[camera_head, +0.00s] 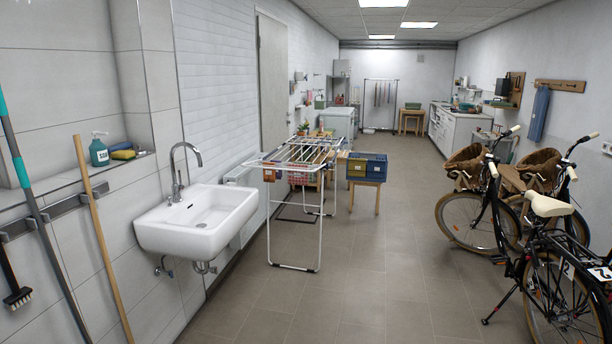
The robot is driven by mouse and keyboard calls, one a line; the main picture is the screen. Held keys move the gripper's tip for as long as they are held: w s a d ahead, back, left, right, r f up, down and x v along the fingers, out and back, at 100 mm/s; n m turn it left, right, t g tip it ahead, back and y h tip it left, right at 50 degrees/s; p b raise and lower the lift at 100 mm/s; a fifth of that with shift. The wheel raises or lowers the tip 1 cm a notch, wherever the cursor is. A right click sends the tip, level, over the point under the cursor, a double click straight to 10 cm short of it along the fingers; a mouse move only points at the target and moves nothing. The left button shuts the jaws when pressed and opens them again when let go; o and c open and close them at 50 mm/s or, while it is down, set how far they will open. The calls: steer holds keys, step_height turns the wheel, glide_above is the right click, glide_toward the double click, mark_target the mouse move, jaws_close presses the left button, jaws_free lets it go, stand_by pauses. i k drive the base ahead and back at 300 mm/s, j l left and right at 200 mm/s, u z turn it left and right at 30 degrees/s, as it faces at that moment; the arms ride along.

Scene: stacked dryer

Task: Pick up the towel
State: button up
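No towel can be made out with certainty. A long blue item (540,114), perhaps cloth, hangs on the right wall by a wooden peg board (560,85). A white folding drying rack (294,160) stands mid-left. Small reddish pieces (299,178) show at its far side; I cannot tell whether they hang on it or stand behind it. My gripper is not in view.
A white sink (197,221) juts from the left wall, with a broom handle (103,240) nearer. A blue crate (367,167) sits on a wooden stool (378,197) behind the rack. Bicycles (528,215) stand at right. The middle floor (385,250) is clear.

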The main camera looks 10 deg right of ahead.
mark_target(376, 168)
steer(key=i+l+z, duration=0.3)
steer(key=i, duration=0.3)
steer(key=i+l+z, duration=0.3)
steer(key=i, duration=0.35)
steer(key=i+z, duration=0.3)
steer(key=i, duration=4.7)
steer(key=i+u, duration=0.15)
steer(key=i, duration=1.35)
steer(key=i+l+u, duration=0.15)
steer(key=i+u, duration=0.2)
steer(key=i+l+u, duration=0.35)
steer(key=i, duration=0.15)
steer(key=i+l+u, duration=0.35)
steer(key=i+j, duration=0.1)
